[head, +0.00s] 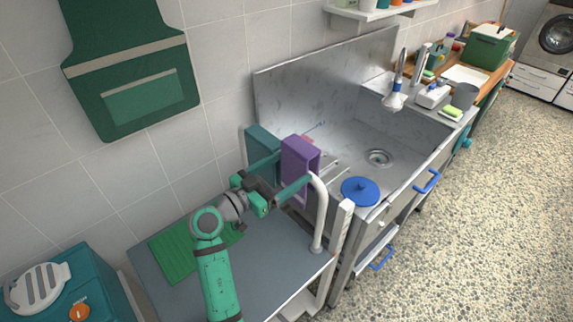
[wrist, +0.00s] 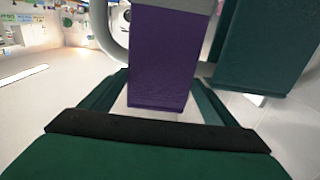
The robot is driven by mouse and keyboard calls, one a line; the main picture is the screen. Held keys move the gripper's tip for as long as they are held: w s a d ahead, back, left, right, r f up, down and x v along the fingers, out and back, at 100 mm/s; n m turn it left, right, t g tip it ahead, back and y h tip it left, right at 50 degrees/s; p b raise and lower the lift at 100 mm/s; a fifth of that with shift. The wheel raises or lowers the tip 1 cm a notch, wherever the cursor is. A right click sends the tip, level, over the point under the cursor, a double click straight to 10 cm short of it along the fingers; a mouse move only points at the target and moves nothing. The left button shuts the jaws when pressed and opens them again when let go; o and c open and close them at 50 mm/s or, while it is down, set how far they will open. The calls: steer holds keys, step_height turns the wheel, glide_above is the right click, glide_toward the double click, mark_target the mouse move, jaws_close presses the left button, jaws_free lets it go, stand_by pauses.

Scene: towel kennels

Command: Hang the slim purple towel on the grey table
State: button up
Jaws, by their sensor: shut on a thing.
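The slim purple towel (head: 300,158) is upright at the far side of the grey table (head: 275,252), by the white curved rail (head: 319,218). My gripper (head: 290,171) is shut on it, one finger on each side. In the wrist view the purple towel (wrist: 162,60) stands between the fingers (wrist: 160,98), with a pale grey strip across its top. The rail (wrist: 104,35) curves beside it there. A teal towel (head: 262,143) hangs just left of the purple one; it shows at right in the wrist view (wrist: 262,50). I cannot tell whether the purple towel rests on the rail.
A steel sink (head: 350,140) with a blue lid (head: 360,191) adjoins the table on the right. A green mat (head: 175,253) lies on the table. A green apron (head: 130,75) hangs on the wall. A teal bin (head: 75,285) stands at lower left. Speckled floor at right is free.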

mark_target(291, 179)
steer(key=shift+w+a+f, duration=0.1)
steer(key=shift+a+f, duration=0.05)
steer(key=shift+f, duration=2.55)
steer(key=shift+w, duration=0.1)
